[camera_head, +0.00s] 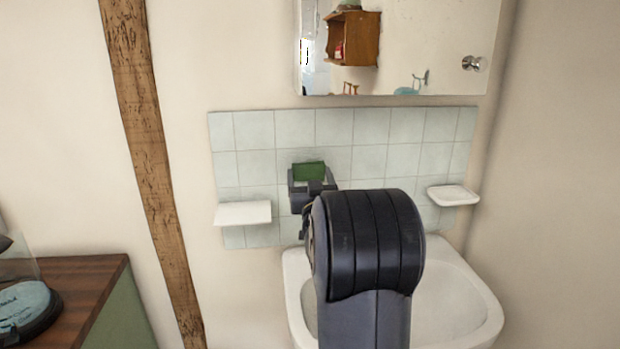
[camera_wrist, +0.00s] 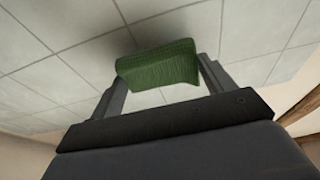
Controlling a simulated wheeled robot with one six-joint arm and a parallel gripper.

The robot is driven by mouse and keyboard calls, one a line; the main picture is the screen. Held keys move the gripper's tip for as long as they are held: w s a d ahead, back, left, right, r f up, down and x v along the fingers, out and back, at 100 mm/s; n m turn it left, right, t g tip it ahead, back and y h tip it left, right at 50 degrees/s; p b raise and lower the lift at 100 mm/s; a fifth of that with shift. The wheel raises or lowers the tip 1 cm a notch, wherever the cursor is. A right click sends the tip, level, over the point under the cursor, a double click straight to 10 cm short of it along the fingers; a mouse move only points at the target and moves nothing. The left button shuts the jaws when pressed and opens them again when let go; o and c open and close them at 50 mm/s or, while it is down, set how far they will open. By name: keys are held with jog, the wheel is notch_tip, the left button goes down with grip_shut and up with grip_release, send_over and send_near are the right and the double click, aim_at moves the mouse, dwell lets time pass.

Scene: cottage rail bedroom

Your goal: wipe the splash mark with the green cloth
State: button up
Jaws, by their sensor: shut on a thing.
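The green cloth (camera_head: 309,171) is held in front of the pale tiled splashback (camera_head: 390,126) above the basin. My gripper (camera_head: 310,181) is shut on it. In the wrist view the green cloth (camera_wrist: 158,64) sits between the two fingers of my gripper (camera_wrist: 160,84), its far side close to the tiles (camera_wrist: 60,60). I cannot tell whether it touches them. No splash mark can be made out in either view; the cloth and my arm hide part of the tiles.
A white basin (camera_head: 455,300) stands below, partly behind my arm. A white shelf (camera_head: 243,213) is left of my gripper and a soap dish (camera_head: 453,195) is at the right. A mirrored cabinet (camera_head: 430,50) hangs above. A wooden counter (camera_head: 85,285) is at lower left.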

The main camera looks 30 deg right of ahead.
aim_at(324, 173)
jog(key=shift+w+d, duration=0.2)
jog(key=shift+w, duration=0.25)
jog(key=shift+w+d, duration=0.2)
jog(key=shift+w, duration=0.25)
jog(key=shift+s+d+b, duration=0.5)
jog(key=shift+d+b, duration=0.05)
jog(key=shift+d, duration=0.35)
jog(key=shift+s+d+b, duration=0.5)
jog(key=shift+d, duration=0.4)
jog(key=shift+w+f, duration=0.1)
jog(key=shift+b, duration=0.4)
